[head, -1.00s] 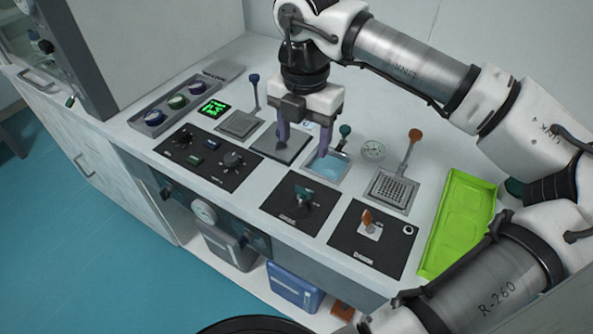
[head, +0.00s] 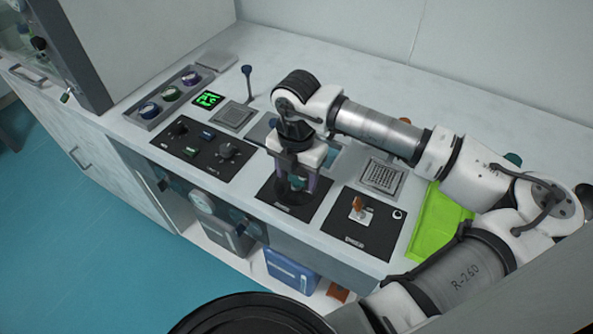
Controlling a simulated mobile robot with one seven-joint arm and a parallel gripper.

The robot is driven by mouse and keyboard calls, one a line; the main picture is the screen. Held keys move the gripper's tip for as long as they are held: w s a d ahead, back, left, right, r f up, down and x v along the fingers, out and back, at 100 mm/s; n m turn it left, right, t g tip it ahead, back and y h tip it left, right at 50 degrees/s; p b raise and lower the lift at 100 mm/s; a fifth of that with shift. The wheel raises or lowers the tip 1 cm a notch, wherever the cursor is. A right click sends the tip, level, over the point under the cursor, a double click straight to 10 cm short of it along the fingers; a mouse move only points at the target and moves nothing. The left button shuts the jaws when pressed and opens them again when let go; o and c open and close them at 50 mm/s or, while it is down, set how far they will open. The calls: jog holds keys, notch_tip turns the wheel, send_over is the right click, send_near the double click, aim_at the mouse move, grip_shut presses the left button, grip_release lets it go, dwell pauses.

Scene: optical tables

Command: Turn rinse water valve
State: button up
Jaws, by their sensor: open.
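My gripper (head: 295,186) points down over the middle black panel (head: 288,208) on the bench front. Its two purple fingers are apart, one on each side of a teal valve handle (head: 296,182). The handle is mostly hidden by the fingers and the gripper body. I cannot tell whether the fingers touch it. The panel's label is too small to read. On the panel to the right, an orange handle (head: 357,204) stands on a white square plate.
A black panel with knobs (head: 206,150) lies to the left. A green tray (head: 432,222) sits at the right, near my arm. A tall blue-topped lever (head: 247,85) stands behind. My arm hides the sink area partly.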

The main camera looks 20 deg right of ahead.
jog(key=c, duration=1)
